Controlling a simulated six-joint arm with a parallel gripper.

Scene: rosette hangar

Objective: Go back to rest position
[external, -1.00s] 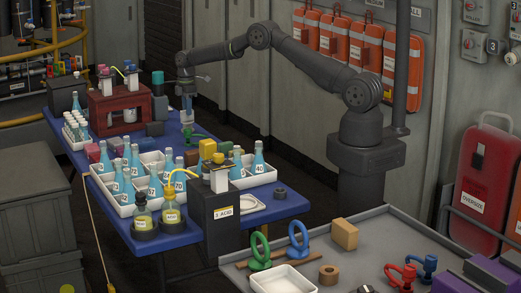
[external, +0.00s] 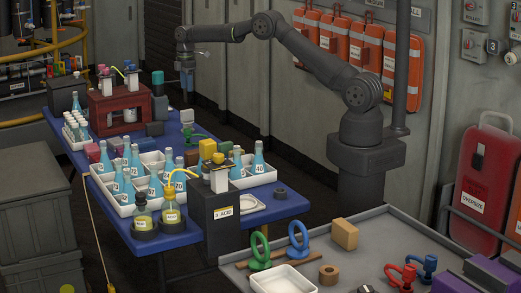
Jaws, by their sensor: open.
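My gripper (external: 187,83) hangs pointing down above the far right part of the blue table (external: 180,238). It is open and I see nothing held in it. It is clear of the table top, with a small white object (external: 187,117) on the table below it. My arm reaches from its base at the right, up and across to the left. The gap between the fingertips is too small to see well.
White trays (external: 118,205) with several blue bottles fill the table's middle. A red rack (external: 113,107) stands at the back, a dark "3 ACID" box (external: 215,213) at the front. A grey bench (external: 370,230) holds rings and valves. Orange cases (external: 372,52) hang on the wall behind my arm.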

